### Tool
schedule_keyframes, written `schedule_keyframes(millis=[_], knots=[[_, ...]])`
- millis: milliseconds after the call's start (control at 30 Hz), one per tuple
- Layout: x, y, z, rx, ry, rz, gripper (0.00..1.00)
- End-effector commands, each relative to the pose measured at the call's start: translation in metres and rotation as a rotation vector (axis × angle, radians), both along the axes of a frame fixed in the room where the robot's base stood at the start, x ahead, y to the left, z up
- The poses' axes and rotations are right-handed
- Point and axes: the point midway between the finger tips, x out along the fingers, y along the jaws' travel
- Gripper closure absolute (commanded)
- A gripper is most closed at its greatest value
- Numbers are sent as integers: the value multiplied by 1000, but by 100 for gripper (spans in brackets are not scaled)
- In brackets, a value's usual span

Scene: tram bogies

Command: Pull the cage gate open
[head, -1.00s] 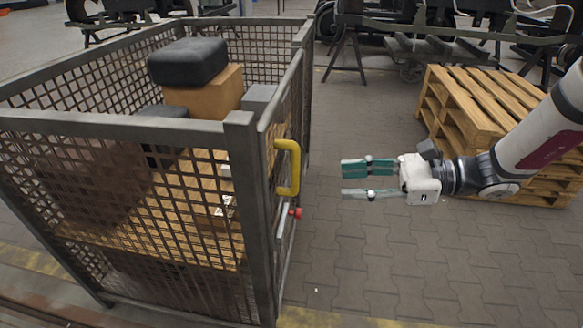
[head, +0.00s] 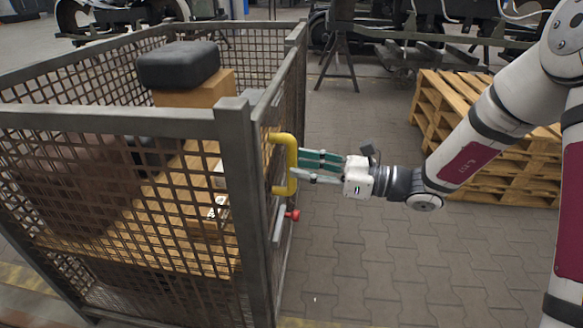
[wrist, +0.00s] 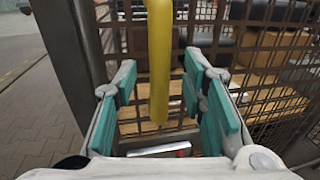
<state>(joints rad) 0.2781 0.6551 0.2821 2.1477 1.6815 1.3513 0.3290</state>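The cage gate (head: 297,110) is the mesh panel on the right side of the grey cage and looks closed. Its yellow handle (head: 293,165) stands upright on the gate; it also shows in the wrist view (wrist: 159,60). My gripper (head: 300,166) is at the handle from the right. In the wrist view my gripper (wrist: 163,105) is open, with teal finger pads on both sides of the handle and gaps to it. A latch with a red knob (head: 293,215) is below the handle; the red knob shows small in the wrist view (wrist: 182,153).
The cage (head: 110,122) holds a wooden box (head: 205,92) with a dark cushion-like block (head: 178,64) on it. Wooden pallets (head: 455,130) are stacked at the right behind my arm. Paved floor (head: 370,260) in front of the gate is clear.

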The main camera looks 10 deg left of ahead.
Motion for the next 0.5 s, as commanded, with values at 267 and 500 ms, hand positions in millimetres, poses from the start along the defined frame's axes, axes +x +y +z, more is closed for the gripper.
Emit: schedule_keyframes(millis=[267, 500], knots=[[7, 30, 0, -1, -1, 0, 62], [8, 34, 0, -1, 0, 0, 62]])
